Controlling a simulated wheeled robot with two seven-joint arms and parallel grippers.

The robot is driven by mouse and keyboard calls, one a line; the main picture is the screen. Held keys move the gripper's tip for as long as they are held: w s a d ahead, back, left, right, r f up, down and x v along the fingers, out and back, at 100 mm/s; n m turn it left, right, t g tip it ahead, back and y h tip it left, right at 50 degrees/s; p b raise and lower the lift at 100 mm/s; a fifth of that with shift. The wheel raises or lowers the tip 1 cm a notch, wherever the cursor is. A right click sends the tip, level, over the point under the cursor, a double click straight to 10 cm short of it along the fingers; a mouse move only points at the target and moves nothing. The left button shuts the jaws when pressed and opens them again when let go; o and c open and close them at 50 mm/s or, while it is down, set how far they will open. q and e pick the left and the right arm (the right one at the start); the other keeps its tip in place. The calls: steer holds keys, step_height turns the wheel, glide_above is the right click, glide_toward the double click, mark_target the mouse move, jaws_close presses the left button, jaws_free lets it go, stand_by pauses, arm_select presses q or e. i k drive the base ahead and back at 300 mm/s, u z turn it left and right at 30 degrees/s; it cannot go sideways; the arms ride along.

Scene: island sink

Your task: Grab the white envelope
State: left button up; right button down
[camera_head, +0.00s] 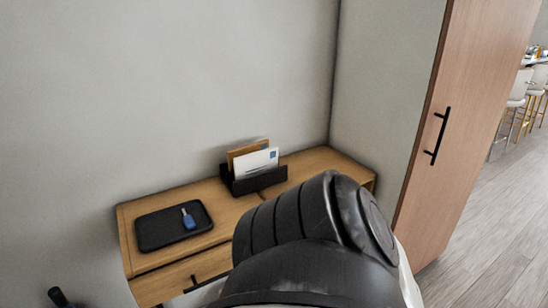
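The white envelope (255,164) stands upright, slightly tilted, in a black letter holder (262,181) on a wooden console table. It has a small blue mark at its upper right. Its lower part is hidden by the holder's front wall. A brown envelope or card (242,153) stands behind it in the same holder. A large black arm part of mine fills the lower middle and hides part of the table. I see no gripper fingers in this view, so neither gripper shows relative to the envelope.
On the wooden table (222,197), a black tray (158,232) holds a blue key-like item (188,219) to the left. The wall is close behind. A wooden cabinet door (465,120) with a black handle (438,136) stands at right. Open floor (490,240) lies beyond it.

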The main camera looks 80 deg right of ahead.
mark_target(250, 164)
steer(key=z, duration=3.8)
steer(key=i, duration=0.8)
steer(key=u, duration=0.5)
